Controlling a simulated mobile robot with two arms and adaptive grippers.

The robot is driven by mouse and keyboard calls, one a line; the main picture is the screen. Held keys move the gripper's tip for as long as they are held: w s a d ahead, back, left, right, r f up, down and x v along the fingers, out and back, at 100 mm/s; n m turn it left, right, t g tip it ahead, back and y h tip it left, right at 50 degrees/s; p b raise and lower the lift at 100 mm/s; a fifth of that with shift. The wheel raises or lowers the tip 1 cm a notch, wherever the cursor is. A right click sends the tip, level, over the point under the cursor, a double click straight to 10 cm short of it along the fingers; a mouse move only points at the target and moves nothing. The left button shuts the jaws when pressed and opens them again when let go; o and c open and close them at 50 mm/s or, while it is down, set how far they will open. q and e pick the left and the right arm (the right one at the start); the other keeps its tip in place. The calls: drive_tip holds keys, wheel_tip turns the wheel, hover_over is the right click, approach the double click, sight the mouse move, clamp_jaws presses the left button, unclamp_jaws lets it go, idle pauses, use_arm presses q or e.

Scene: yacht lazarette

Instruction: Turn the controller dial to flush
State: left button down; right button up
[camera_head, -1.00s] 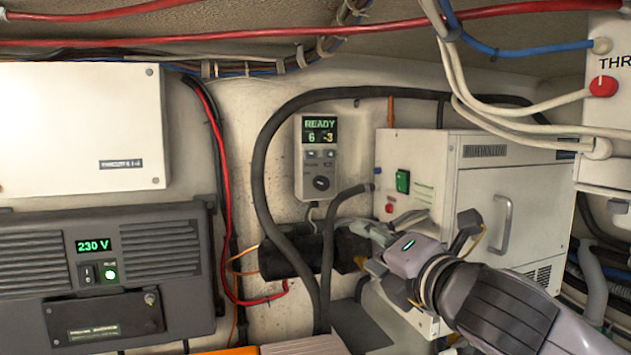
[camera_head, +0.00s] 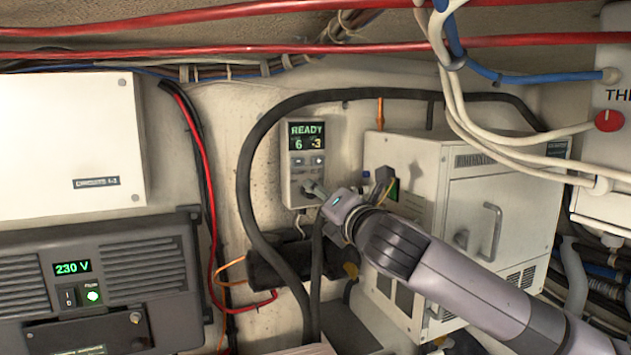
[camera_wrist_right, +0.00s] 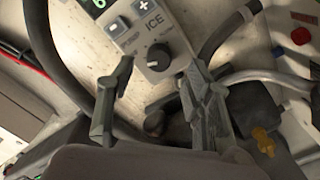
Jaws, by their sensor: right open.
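The controller (camera_head: 302,146) is a pale box on the back wall. Its screen reads READY, 6 and -3, with two small buttons below. In the right wrist view, the black dial (camera_wrist_right: 159,57) on the controller (camera_wrist_right: 148,30) shows between and just beyond the fingertips, beneath the letters ICE. My right gripper (camera_head: 318,192) reaches the lower part of the controller and mostly hides the dial in the head view. In the wrist view my right gripper (camera_wrist_right: 152,75) is open, its two fingers apart and nothing held. My left gripper is not in view.
A thick black hose (camera_head: 246,180) loops around the controller. A white cabinet with a handle (camera_head: 490,230) stands close on the right, beside my arm. A grey 230 V unit (camera_head: 95,275) and white box (camera_head: 70,145) are at left. Cables hang above.

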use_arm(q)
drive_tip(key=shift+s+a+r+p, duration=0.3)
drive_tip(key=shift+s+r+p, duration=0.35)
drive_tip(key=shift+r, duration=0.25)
use_arm(e)
drive_tip(key=x, duration=0.3)
drive_tip(key=shift+w+a, duration=0.2)
drive_tip(key=shift+w, duration=0.15)
drive_tip(key=shift+c, duration=0.2)
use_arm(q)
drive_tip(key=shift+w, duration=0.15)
use_arm(e)
clamp_jaws()
